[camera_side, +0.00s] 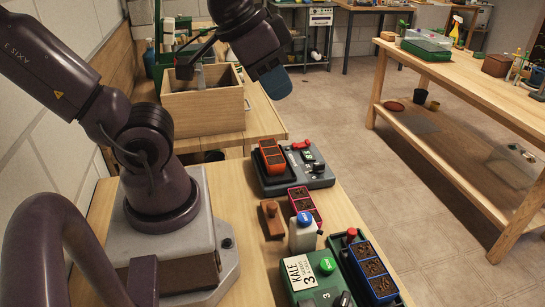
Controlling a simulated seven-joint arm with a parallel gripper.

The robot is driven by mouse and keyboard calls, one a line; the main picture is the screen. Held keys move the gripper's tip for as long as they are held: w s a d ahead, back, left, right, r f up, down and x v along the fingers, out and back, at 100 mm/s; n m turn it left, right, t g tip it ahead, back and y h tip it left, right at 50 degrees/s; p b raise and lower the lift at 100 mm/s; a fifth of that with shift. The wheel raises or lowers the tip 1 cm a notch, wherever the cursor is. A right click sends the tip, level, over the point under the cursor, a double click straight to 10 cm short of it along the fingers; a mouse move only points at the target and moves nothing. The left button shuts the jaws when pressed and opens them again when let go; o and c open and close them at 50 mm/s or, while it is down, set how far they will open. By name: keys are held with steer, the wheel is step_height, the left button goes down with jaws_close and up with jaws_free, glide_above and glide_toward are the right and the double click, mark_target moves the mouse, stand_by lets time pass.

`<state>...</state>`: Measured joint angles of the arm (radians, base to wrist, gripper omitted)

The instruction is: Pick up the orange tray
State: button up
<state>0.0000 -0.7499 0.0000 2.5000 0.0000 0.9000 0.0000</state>
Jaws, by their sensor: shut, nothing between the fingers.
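The orange tray (272,158), with dark soil in its cells, sits on the left part of a grey device with a black pad (287,177). It is upright, and its top and near end show. A pink-rimmed tray (305,204) and a blue tray (373,273), both with soil, stand nearer on the same bench.
A white bottle with a blue cap (303,232) and a brown wooden block (271,220) stand near the pink tray. A green box with a KALE label (308,273) is in front. The open wooden box (203,113) stands behind. Floor lies to the right.

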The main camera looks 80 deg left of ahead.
steer(key=o, duration=1.4)
steer(key=m+g, duration=0.6)
steer(key=m, duration=1.2)
glide_above(272, 152)
step_height(272, 152, down, 18)
step_height(272, 152, down, 12)
steer(key=shift+f, duration=0.2)
